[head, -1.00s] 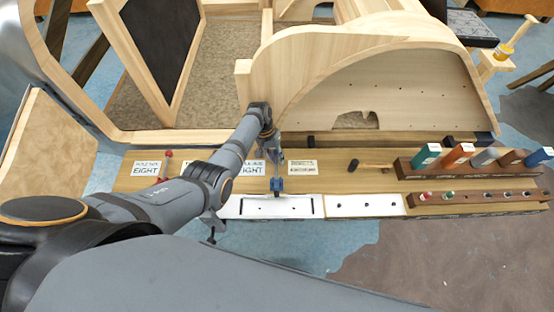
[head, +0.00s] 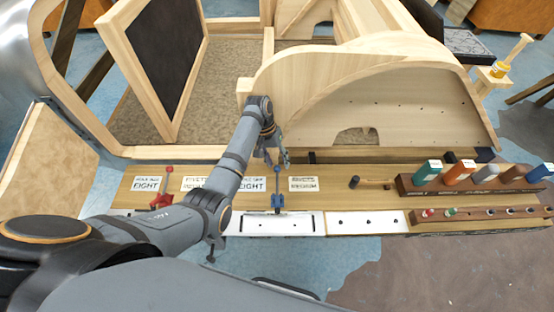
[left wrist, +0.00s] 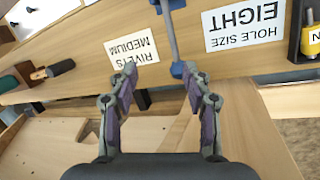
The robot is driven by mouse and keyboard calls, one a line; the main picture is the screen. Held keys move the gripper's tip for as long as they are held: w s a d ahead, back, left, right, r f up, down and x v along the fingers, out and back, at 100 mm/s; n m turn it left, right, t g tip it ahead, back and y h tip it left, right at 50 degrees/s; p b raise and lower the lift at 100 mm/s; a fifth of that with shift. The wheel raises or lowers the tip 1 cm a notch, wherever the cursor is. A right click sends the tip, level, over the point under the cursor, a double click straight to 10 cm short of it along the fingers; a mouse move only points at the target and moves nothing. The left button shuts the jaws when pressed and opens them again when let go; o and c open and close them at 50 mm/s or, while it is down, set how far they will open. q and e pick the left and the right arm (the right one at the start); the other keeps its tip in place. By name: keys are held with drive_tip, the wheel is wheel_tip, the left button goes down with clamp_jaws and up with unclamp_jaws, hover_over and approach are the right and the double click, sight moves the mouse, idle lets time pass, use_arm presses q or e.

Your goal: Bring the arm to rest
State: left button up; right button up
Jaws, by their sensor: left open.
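My left arm reaches in from the left in the head view. My right gripper is in neither view.
The bench (head: 120,196) carries printed labels, a red tool (head: 162,200), white plates (head: 368,222) and a mallet (head: 370,183). The wooden body frame (head: 300,85) rises close behind the gripper.

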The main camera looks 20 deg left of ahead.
use_arm(q)
drive_tip(key=shift+r, duration=0.35)
